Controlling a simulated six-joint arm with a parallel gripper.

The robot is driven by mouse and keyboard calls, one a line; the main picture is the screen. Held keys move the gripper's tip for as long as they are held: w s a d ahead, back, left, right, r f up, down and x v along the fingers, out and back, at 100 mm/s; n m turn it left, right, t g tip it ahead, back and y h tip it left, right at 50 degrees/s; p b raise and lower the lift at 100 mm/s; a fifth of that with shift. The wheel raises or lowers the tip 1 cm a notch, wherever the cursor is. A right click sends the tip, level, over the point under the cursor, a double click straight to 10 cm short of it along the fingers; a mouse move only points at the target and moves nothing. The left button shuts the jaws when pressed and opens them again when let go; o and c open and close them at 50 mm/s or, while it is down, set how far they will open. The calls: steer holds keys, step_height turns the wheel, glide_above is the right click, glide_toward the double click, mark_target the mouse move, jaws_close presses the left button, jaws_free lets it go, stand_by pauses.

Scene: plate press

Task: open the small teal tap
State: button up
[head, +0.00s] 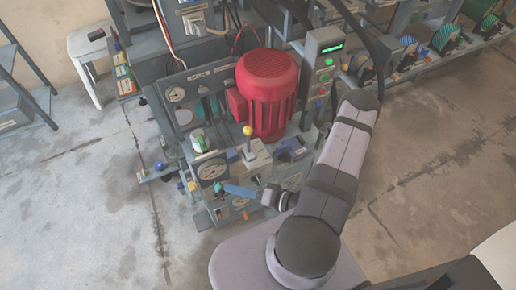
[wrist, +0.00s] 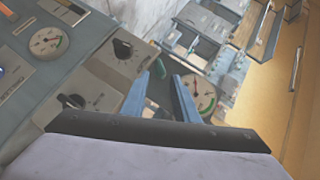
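The small teal tap (head: 218,186) is on the front of the press bench, just below a round gauge. In the wrist view a small teal part (wrist: 165,88) shows in the gap between my fingers, partly hidden by them. My gripper (head: 228,190) has blue fingers and reaches left to the tap, with its tips close to it. In the wrist view the two fingertips (wrist: 168,72) stand apart, so the gripper is open. I cannot tell whether either finger touches the tap.
A round gauge (head: 211,170) sits just above the tap. A lever with a yellow ball (head: 248,130) and a large red motor (head: 267,95) stand behind. In the wrist view, black knobs (wrist: 122,48) lie left of my fingers. Open concrete floor (head: 75,200) lies to the left.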

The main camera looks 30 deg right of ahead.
steer(key=d+n+g+h+p, duration=0.3)
steer(key=d+n+g+h, duration=0.15)
steer(key=d, duration=0.55)
steer(key=w+d+r+g+h+p, duration=0.25)
steer(key=d+r+h, duration=0.25)
steer(key=r, duration=0.3)
steer(key=s+a+r+g+p, duration=0.1)
steer(key=s+a+r, duration=0.1)
steer(key=r, duration=0.4)
steer(key=s+a+r+g+p, duration=0.1)
steer(key=s+a+r+p, duration=0.1)
steer(key=a+r, duration=0.2)
steer(key=s+a+r+n+g+p, duration=0.1)
steer(key=s+a+r+p, duration=0.1)
steer(key=r, duration=0.6)
steer(key=shift+s+a+r, duration=0.35)
steer(key=shift+s+a, duration=0.15)
steer(key=shift+a, duration=0.55)
steer(key=shift+f+h, duration=0.1)
steer(key=shift+h, duration=0.15)
